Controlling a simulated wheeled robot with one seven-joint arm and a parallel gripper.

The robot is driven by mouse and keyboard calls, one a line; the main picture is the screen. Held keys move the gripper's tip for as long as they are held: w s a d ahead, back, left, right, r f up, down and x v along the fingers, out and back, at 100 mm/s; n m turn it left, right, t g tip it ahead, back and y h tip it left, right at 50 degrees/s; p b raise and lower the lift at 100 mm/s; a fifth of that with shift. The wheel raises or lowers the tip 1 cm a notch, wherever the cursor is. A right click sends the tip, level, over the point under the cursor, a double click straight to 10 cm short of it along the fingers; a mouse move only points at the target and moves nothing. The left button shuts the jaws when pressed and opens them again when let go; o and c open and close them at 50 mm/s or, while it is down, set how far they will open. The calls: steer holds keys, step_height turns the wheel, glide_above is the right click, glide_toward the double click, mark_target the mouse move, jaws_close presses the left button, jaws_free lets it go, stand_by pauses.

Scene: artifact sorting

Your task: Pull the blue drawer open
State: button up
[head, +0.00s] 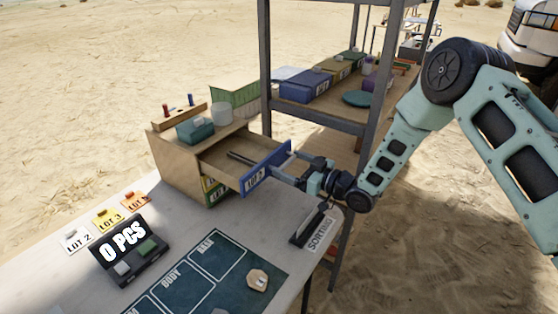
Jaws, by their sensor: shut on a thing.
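The blue drawer (265,168) is the top drawer of a small wooden cabinet (172,160) on the table. It is pulled out toward the right, and its inside shows with a dark thin item in it. Its blue front carries a "LOT" label. My gripper (300,178) is at the outer side of the blue front, shut on the drawer's handle. The handle itself is mostly hidden by the fingers.
Green and yellow drawer fronts (212,190) show below. A teal box (195,130) and a wooden rack sit on the cabinet. A metal shelf (335,120) stands close behind my gripper. A dark mat (215,265), lot cards and a sorting sign (315,228) lie on the table.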

steer(key=shift+s+d, duration=0.1)
steer(key=shift+d, duration=0.3)
steer(key=o, duration=1.1)
steer(key=shift+c, duration=0.2)
steer(key=b+v, duration=0.3)
steer(key=v, duration=1.4)
steer(key=shift+s, duration=0.2)
steer(key=shift+d, duration=0.1)
